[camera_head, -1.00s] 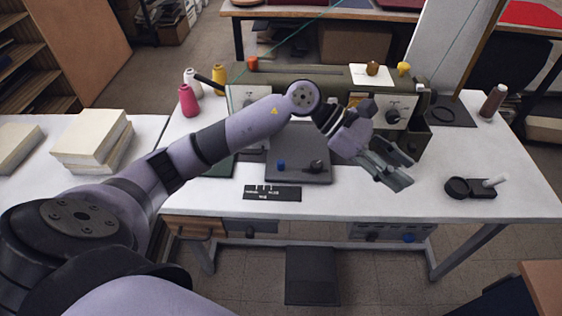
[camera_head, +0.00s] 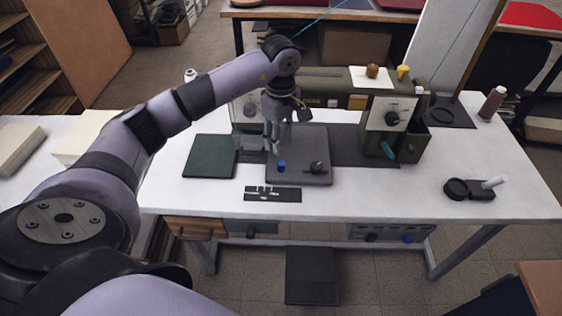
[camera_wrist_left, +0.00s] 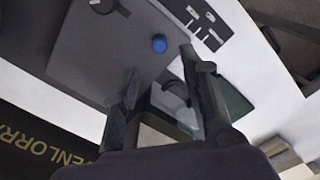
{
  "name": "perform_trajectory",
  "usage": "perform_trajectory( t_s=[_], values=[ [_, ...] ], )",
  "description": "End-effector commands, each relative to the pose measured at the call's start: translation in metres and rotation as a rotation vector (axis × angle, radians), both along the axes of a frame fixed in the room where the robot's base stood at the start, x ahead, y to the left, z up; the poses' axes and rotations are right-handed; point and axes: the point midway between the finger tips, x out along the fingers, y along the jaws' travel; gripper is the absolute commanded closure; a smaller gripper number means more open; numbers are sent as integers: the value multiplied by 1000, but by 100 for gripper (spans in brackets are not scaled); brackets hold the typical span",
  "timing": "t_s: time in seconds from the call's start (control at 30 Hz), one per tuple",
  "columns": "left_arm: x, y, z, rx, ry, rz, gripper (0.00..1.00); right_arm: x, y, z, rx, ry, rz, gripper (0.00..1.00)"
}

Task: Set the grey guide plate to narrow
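A flat dark grey plate (camera_head: 305,143) lies on the white table in front of the sewing machine; I take it as the guide plate. It carries a blue knob (camera_head: 281,165) and a black knob (camera_head: 316,167). A black marked strip (camera_head: 273,195) lies at its front edge. My left gripper (camera_head: 277,146) points down over the plate's back left part, behind the blue knob. In the wrist view the left gripper's fingers (camera_wrist_left: 165,105) are spread, with the blue knob (camera_wrist_left: 159,43) beyond them. A small grey part shows between them; contact cannot be told. My right gripper is not in view.
The olive sewing machine (camera_head: 335,85) stands close behind the plate. A dark green slab (camera_head: 211,156) lies left of it. A black round-ended holder (camera_head: 470,189) and a brown spool (camera_head: 492,102) stand to the right. The table's front right is clear.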

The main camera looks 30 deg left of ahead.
Motion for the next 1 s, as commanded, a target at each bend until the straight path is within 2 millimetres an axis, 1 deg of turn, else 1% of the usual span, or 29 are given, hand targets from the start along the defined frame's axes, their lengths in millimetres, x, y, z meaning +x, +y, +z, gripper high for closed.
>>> perform_trajectory(
  t_s=[0.03, 0.1, 0.3, 0.4, 0.5, 0.67, 0.9, 1.0],
  values=[
    [-1, -1, -12, -1, 5, 0, 60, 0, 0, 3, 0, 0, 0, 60],
    [-1, -1, -27, -2, 5, 0, 60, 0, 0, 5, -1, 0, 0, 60],
    [-1, -1, -67, -4, 3, 1, 60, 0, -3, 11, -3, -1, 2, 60],
    [0, -1, -83, -3, 1, 0, 60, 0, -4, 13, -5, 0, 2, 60],
    [0, -1, -93, -3, 0, 1, 60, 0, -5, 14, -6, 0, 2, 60],
    [0, -1, -101, -2, -1, 0, 60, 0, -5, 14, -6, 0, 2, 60],
    [0, -1, -102, -2, -1, -1, 60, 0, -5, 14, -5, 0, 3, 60],
    [0, -1, -102, -2, -1, 0, 66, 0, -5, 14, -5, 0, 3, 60]
  ],
)
